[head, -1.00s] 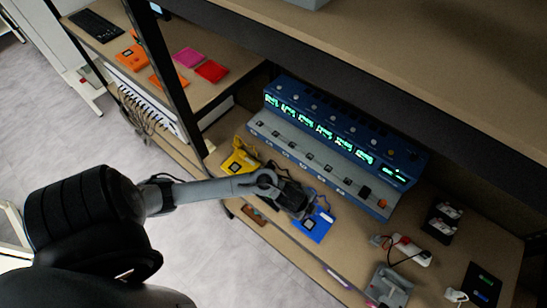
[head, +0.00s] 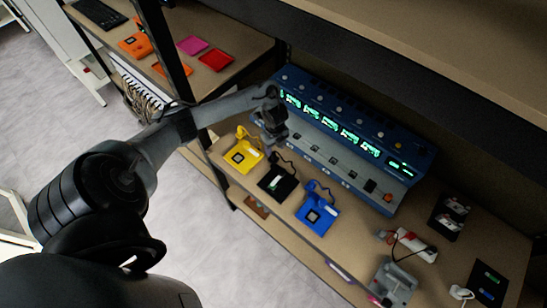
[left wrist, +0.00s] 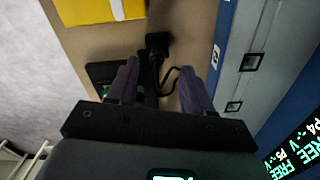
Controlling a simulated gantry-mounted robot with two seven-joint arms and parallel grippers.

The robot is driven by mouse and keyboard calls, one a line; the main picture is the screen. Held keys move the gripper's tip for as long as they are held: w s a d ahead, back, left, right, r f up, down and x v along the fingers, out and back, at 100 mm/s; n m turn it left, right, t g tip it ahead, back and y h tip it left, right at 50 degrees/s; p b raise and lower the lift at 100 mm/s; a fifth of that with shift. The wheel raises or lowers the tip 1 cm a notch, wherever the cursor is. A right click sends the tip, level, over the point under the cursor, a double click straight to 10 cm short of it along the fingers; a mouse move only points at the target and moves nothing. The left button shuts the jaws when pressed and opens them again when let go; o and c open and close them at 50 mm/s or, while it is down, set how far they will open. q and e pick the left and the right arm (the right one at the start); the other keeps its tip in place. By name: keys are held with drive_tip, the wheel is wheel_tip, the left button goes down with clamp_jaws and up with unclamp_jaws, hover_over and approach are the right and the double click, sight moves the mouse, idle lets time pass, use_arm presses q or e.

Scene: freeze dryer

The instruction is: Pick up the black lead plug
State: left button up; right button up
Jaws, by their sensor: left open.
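The black lead plug (left wrist: 158,42) shows in the left wrist view as a small black block with a curved black cable. It lies on the wooden shelf beside the black pad (left wrist: 102,73). In the head view the black pad (head: 278,184) lies between the yellow and blue ones; my gripper hides the plug there. My left gripper (head: 273,138) hovers between the pad and the blue unit. In its wrist view the fingers (left wrist: 160,75) are apart, with the plug just beyond and between their tips. My right gripper is not in view.
The blue unit with lit displays (head: 340,135) and a grey socketed ledge (head: 335,165) stands behind. A yellow pad (head: 243,154) and a blue pad (head: 317,213) flank the black pad. An upper shelf (head: 450,60) overhangs the back. A grey device (head: 392,284) stands at the lower right.

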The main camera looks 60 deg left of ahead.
sight(274, 153)
use_arm(q)
drive_tip(key=shift+s+f+b, duration=0.2)
drive_tip(key=shift+f+b, duration=0.15)
drive_tip(key=shift+f, duration=2.4)
drive_tip(key=shift+a, duration=0.1)
clamp_jaws()
